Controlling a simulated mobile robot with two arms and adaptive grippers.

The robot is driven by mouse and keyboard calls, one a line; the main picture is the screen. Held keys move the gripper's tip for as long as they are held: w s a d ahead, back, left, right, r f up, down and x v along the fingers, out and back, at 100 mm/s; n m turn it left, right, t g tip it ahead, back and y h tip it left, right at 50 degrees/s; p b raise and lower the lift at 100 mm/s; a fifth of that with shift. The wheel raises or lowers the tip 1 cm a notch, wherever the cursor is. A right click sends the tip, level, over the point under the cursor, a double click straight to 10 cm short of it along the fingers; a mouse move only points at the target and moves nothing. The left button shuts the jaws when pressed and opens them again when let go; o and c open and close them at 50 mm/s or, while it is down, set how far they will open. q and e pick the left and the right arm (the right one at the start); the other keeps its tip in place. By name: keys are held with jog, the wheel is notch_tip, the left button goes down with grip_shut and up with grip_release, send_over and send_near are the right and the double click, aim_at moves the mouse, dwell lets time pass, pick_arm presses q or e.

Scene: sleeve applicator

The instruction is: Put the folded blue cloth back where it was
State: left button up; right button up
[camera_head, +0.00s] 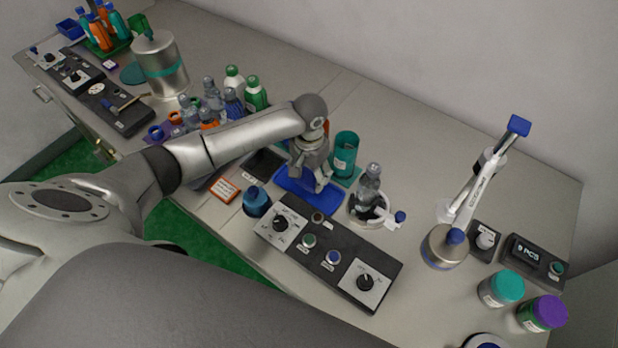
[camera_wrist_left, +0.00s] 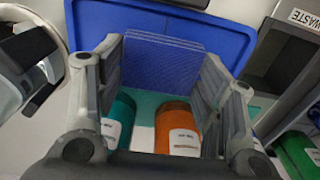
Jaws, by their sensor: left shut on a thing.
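My left gripper (camera_head: 318,184) is over the blue tray (camera_head: 300,197), in the middle of the bench. In the left wrist view, the gripper (camera_wrist_left: 163,62) is shut on the folded blue cloth (camera_wrist_left: 162,65), which shows as a stack of thin layers between the two fingers. The blue tray (camera_wrist_left: 100,22) shows behind the cloth. I cannot tell whether the cloth touches the tray. In the head view the cloth is hidden by the gripper or blends with the tray. My right gripper is not in view.
A teal container (camera_head: 345,152) stands behind the gripper, with an orange one (camera_wrist_left: 178,128) near it. A waste opening (camera_wrist_left: 292,50) adjoins the tray.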

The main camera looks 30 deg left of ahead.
aim_at(309, 176)
pick_arm(q)
notch_tip(309, 176, down, 2)
jog(key=shift+s+f, duration=0.1)
jog(key=shift+f, duration=0.2)
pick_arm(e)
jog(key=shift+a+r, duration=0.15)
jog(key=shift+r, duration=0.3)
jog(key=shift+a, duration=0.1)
pick_arm(q)
jog(key=o, duration=0.8)
jog(key=shift+f, duration=0.15)
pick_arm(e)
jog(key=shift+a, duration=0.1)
pick_arm(q)
notch_tip(309, 176, up, 12)
jog(key=shift+r+b, duration=0.2)
jog(key=shift+b, duration=0.45)
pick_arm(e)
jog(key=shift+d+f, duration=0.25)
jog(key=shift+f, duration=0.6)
